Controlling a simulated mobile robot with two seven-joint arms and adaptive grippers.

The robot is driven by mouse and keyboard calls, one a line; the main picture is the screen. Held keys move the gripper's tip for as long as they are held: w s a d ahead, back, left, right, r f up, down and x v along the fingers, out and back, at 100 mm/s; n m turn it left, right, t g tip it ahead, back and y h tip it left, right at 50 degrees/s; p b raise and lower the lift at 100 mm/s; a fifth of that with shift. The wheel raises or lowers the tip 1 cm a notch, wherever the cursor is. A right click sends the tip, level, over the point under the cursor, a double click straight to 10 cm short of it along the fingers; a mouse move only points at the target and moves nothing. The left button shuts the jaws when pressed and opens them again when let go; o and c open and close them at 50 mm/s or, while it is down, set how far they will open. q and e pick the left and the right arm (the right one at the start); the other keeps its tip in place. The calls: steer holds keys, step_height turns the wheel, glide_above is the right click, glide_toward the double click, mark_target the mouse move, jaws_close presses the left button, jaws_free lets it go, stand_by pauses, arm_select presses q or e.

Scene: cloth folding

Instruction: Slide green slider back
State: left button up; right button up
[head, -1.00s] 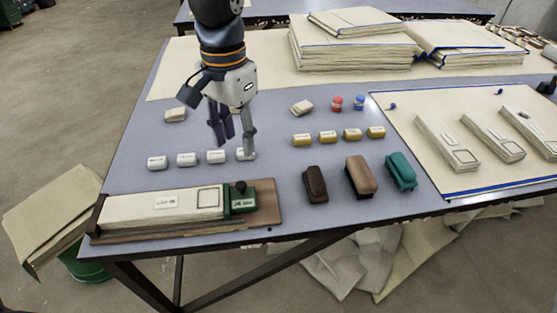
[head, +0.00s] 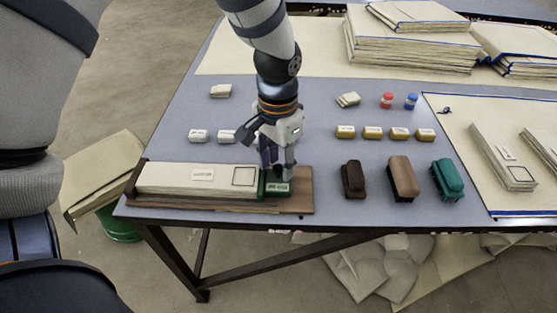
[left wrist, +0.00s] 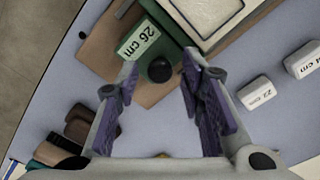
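The green slider (head: 276,188) sits on the wooden board (head: 298,204) at the right end of a folded cream cloth (head: 188,180). In the left wrist view the slider (left wrist: 168,45) carries a white "26 cm" label and a round black knob (left wrist: 160,70). My left gripper (head: 278,172) points down over the slider and hides the knob in the head view. In the left wrist view my left gripper (left wrist: 160,77) is open, with its purple-padded fingers apart and the knob showing between their tips. Contact is not visible. My right gripper is not in view.
White labelled blocks (head: 198,136) stand just behind the board. Yellow blocks (head: 372,133), a dark brown brush (head: 352,180), a tan brush (head: 403,178) and a teal brush (head: 447,180) lie to the right. The table's front edge is close to the board.

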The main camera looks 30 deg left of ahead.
mark_target(299, 182)
arm_select(q)
jaws_close()
steer(key=shift+w+d, duration=0.6)
steer(key=shift+d, duration=0.35)
steer(key=shift+w+d, duration=0.55)
steer(key=shift+d, duration=0.4)
steer(key=shift+o, duration=1.6)
jaws_free()
steer(key=shift+w+d, duration=0.1)
steer(key=shift+r, duration=0.1)
step_height(299, 182, up, 12)
